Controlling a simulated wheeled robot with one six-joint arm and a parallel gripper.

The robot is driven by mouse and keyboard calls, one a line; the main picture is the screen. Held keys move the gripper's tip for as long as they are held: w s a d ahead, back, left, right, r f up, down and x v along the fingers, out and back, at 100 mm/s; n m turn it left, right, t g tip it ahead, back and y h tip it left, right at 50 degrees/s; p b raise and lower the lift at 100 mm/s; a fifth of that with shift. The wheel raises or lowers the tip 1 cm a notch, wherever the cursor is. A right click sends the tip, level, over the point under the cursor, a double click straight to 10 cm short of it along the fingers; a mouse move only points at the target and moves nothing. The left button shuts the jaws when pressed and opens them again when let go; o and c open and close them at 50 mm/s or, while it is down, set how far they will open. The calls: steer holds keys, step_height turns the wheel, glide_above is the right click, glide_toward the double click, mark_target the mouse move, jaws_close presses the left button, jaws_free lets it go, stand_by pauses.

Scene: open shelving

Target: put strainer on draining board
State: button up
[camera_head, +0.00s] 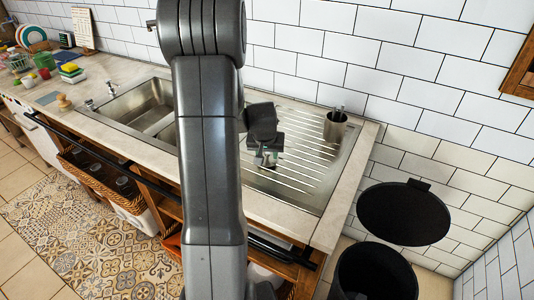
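The ribbed metal draining board (308,178) lies right of the sink in the worktop. My gripper (267,160) is over the left part of the draining board, pointing down. It is small in the view and partly behind my arm, so I cannot tell whether its fingers are open or shut, or whether they hold anything. I cannot make out a strainer for certain. My arm fills the middle of the view and hides part of the sink and the board's left end.
A metal utensil holder (335,126) stands at the board's back right. The sink basin (140,106) is to the left. A black bin (373,272) with a raised lid (407,213) stands right of the counter. A white tiled wall (400,62) rises behind. The board's right half is mostly clear.

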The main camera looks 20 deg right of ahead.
steer(key=v, duration=1.2)
steer(key=shift+b, duration=0.3)
steer(key=shift+r, duration=0.1)
